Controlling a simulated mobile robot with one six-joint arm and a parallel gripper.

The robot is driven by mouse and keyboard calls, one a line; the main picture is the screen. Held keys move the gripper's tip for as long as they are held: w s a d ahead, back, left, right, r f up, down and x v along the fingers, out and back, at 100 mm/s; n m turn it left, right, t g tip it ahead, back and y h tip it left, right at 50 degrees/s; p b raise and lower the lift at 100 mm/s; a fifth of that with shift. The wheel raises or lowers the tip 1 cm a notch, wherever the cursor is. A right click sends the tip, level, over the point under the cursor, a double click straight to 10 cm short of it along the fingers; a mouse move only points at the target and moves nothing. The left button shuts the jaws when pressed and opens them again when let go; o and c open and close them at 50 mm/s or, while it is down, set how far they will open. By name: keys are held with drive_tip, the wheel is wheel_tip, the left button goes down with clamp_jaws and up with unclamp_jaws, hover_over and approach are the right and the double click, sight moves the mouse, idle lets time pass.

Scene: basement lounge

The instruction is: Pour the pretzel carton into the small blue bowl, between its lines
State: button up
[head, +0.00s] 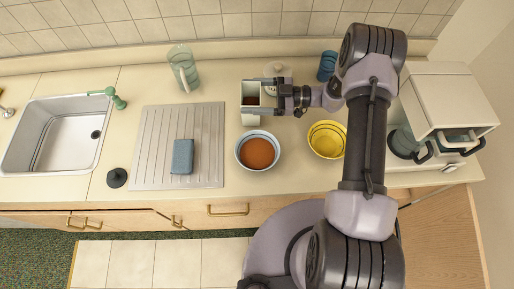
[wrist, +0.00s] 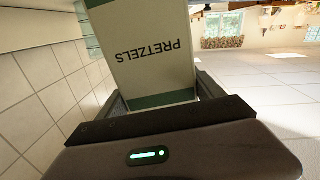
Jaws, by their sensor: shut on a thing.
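The pretzel carton (head: 250,119) is white with green bands. My gripper (head: 270,90) is shut on it from the right, just behind the small blue bowl. Its open top shows a dark brown inside in the head view; I cannot tell how much it holds. In the wrist view the carton (wrist: 155,60) fills the jaws, with PRETZELS reading upside down. The small blue bowl (head: 241,159) stands on the counter, with a pale blue rim and a wide brown-orange surface inside. I cannot make out its lines. No stream of pretzels shows between carton and bowl.
A yellow bowl (head: 327,139) stands right of the blue bowl. A glass pitcher (head: 184,68), a dark blue cup (head: 327,66) and a pale lidded thing (head: 277,69) stand at the back. A blue cloth (head: 183,157) lies on the drainboard (head: 150,128), left. A coffee machine (head: 447,100) stands right.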

drive_tip(key=d+r+m+p, duration=0.1)
drive_tip(key=d+r+p, duration=0.2)
drive_tip(key=d+r, duration=0.1)
drive_tip(key=shift+w+d+r+m+p, duration=0.3)
drive_tip(key=shift+d+r+p, duration=0.1)
drive_tip(key=shift+r, duration=0.5)
